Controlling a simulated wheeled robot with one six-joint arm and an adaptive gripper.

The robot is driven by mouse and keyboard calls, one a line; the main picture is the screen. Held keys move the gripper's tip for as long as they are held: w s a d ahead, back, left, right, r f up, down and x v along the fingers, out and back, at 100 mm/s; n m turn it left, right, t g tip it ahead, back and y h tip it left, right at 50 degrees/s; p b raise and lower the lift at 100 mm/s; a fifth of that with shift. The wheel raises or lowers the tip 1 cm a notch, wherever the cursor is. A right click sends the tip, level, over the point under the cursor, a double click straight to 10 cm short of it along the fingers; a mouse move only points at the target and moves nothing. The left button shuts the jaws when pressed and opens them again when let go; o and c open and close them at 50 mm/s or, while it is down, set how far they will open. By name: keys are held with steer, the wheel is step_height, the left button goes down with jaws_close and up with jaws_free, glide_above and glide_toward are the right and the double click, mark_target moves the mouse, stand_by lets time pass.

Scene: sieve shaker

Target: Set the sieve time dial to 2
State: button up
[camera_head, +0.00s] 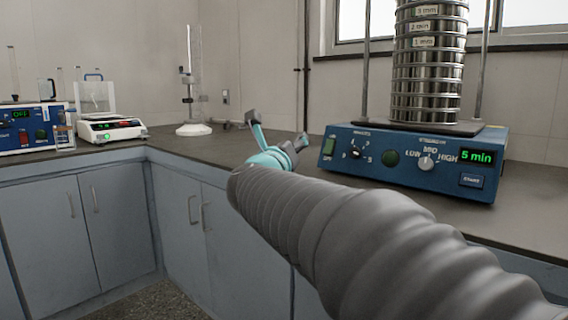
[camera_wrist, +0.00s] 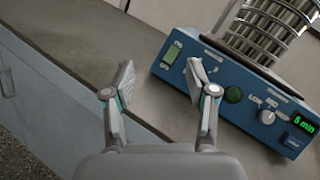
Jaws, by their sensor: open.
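The sieve shaker (camera_head: 405,172) is a blue box on the counter with a stack of steel sieves (camera_head: 428,70) on top. Its time dial (camera_head: 356,153) is a small dark knob at the left of the front panel, with numbers around it. The exact pointer setting is too small to read. My gripper (camera_head: 279,133) is open and empty, left of the shaker and apart from it. In the wrist view, my gripper (camera_wrist: 158,80) shows both fingers spread, with the right finger in front of the panel's left part, covering the dial area.
The panel also has a green switch (camera_head: 329,146), a green button (camera_head: 391,158), a LOW-MID-HIGH knob (camera_head: 426,163) and a display (camera_head: 476,155) reading 5 min. A balance (camera_head: 110,130) and a burette stand (camera_head: 193,128) are further left. The counter (camera_head: 200,148) between is clear.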

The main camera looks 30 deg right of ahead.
mark_target(354, 152)
steer(key=s+d+f+m+g+h+b, duration=0.1)
steer(key=s+d+f+m+g+h, duration=0.25)
steer(key=d+m+g, duration=0.65)
steer(key=w+d, duration=0.2)
steer(key=d, duration=0.1)
steer(key=w+d+m+t, duration=0.1)
steer(key=w+d, duration=0.1)
steer(key=d, duration=0.1)
steer(key=w+d+t, duration=0.1)
steer(key=w+d, duration=0.1)
steer(key=d, duration=0.1)
steer(key=shift+d+f+m, duration=0.15)
steer(key=shift+f+m, duration=0.15)
steer(key=shift+m, duration=0.1)
jaws_close()
